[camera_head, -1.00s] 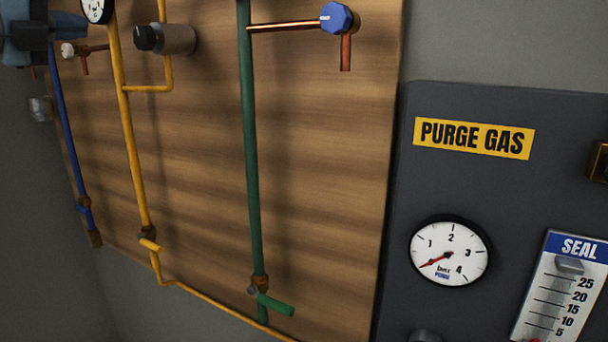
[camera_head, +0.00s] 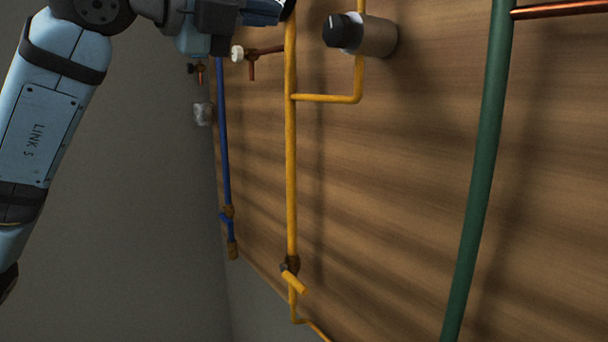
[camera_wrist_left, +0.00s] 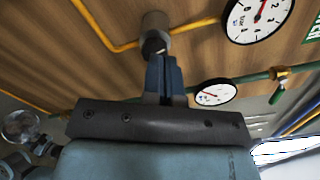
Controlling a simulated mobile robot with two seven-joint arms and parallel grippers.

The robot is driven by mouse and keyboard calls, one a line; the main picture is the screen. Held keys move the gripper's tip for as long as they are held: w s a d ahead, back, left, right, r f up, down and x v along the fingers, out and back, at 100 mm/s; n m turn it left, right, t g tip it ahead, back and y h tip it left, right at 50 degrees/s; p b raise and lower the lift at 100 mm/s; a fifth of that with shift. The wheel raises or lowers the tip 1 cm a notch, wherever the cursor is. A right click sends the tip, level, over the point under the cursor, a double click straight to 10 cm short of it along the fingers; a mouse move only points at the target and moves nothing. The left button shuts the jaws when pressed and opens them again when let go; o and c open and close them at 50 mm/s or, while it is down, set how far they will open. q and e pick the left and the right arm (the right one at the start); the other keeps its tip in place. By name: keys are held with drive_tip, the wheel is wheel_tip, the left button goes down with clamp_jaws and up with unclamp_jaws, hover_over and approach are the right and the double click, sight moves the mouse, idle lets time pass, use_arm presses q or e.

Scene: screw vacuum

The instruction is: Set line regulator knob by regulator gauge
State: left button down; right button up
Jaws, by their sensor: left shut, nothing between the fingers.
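The regulator (camera_head: 377,37) is a grey-brown cylinder on the wooden board with a black knob (camera_head: 336,30) that has a pale mark. It joins a yellow pipe. In the left wrist view the knob (camera_wrist_left: 154,44) lies just beyond the fingertips; contact cannot be told. My left gripper (camera_head: 264,12) is at the top of the head view, left of the knob, and its fingers (camera_wrist_left: 162,62) are shut and empty. The left wrist view shows a large white gauge (camera_wrist_left: 256,18) and a smaller one (camera_wrist_left: 213,92); their readings are too small to tell. My right gripper is not in view.
A yellow pipe (camera_head: 291,170) with a yellow valve handle (camera_head: 294,282) runs down the board (camera_head: 420,200). A blue pipe (camera_head: 224,150), a white knob (camera_head: 238,54) and a green pipe (camera_head: 485,150) stand out nearby. The space below my left arm looks clear.

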sight(338, 31)
use_arm(q)
drive_tip(key=p+x, duration=0.1)
drive_tip(key=x, duration=0.5)
drive_tip(key=shift+s+r, duration=0.15)
drive_tip(key=shift+r, duration=0.05)
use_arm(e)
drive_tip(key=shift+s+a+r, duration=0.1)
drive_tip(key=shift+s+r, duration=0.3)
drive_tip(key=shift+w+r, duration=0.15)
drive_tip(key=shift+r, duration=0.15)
use_arm(q)
drive_tip(key=shift+d+f+b, duration=0.1)
drive_tip(key=shift+f+b, duration=0.15)
drive_tip(key=shift+b, duration=0.05)
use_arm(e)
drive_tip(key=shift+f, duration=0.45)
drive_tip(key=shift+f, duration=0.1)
